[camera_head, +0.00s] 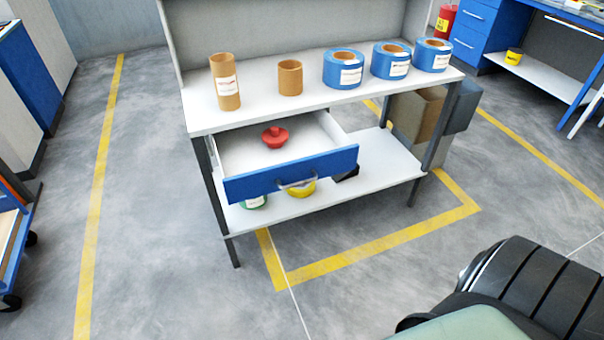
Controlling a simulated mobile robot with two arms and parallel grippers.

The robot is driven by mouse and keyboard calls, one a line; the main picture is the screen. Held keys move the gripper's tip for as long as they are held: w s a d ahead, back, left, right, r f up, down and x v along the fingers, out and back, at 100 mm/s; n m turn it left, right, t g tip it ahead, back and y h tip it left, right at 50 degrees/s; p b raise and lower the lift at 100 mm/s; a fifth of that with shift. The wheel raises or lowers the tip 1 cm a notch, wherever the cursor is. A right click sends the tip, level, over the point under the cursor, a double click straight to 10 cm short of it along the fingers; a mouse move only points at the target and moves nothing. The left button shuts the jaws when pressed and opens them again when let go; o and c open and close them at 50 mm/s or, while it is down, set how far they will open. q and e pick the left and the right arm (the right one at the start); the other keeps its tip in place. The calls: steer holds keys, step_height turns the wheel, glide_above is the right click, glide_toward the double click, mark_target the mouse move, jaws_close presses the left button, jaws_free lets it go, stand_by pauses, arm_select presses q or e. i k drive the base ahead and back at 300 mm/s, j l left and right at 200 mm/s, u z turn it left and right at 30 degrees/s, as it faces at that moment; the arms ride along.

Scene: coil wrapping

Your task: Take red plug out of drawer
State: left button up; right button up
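The red plug (275,137) lies inside the open drawer (290,174), toward its back middle, with its knob up. The drawer has a blue front with a metal handle (297,184) and a pale interior, and it is pulled out beneath the white worktop of the bench (310,105). Neither of my grippers is in view.
Brown tubes (225,82) and blue tape rolls (343,68) stand on the worktop. A lower shelf (385,172) holds a yellow roll (302,187) and a green-and-white one. A brown box (415,115) stands behind the right leg. The floor in front is clear.

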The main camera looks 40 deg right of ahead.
mark_target(274, 137)
steer(key=z, duration=0.65)
steer(key=i+j+z, duration=0.25)
steer(key=z, duration=0.2)
steer(key=i+j+z, duration=0.5)
steer(key=k+l, duration=0.05)
steer(key=k, duration=0.05)
